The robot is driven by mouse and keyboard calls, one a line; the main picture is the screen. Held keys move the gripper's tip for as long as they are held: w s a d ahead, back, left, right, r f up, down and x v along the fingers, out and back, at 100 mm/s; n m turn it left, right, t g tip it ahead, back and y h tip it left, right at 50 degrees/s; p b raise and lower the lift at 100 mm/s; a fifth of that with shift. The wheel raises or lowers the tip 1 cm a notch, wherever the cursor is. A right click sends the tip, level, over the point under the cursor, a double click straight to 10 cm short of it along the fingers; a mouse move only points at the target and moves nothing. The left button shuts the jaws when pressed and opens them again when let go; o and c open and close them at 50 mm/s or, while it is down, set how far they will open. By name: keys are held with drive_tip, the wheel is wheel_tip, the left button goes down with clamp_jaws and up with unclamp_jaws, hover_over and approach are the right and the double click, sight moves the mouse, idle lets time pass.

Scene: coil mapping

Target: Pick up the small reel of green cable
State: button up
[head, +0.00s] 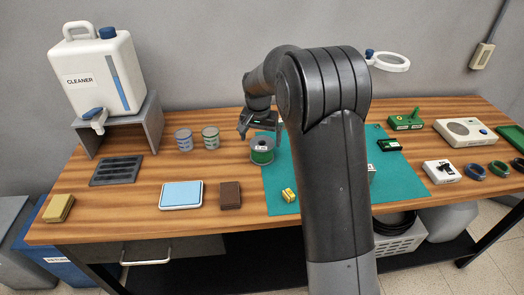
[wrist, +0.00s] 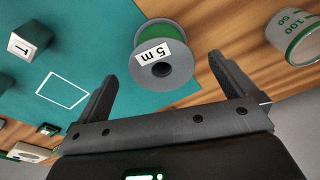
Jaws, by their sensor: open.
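The small reel (head: 262,156) of green cable stands on the table at the left edge of the green mat. In the wrist view the reel (wrist: 165,73) shows a grey flange with a dark hub hole and a white "5 m" label, with green cable behind the flange. My gripper (head: 260,135) is open and points down just above the reel. In the wrist view my gripper (wrist: 162,75) has its two fingers spread on either side of the reel's near part. Nothing is between the fingers in a hold, and I cannot tell the exact height gap.
Two measuring cups (head: 184,140) (head: 210,138) stand left of the reel; one cup (wrist: 294,38) is near the right finger in the wrist view. A yellow block (head: 289,195), a brown block (head: 230,195) and a blue pad (head: 181,195) lie in front.

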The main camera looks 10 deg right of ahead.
sight(262, 147)
drive_tip(key=shift+w+d+f, duration=0.15)
drive_tip(key=shift+w+f, duration=0.15)
drive_tip(key=shift+f, duration=0.85)
drive_tip(key=shift+w+d+f, duration=0.1)
drive_tip(key=shift+w+f, duration=0.2)
drive_tip(key=shift+f, duration=0.8)
drive_tip(key=shift+w+d+f, duration=0.15)
drive_tip(key=shift+w+f, duration=0.15)
drive_tip(key=shift+f, duration=0.85)
drive_tip(key=shift+c, duration=0.4)
drive_tip(key=c, duration=1.1)
drive_tip(key=shift+r, duration=0.15)
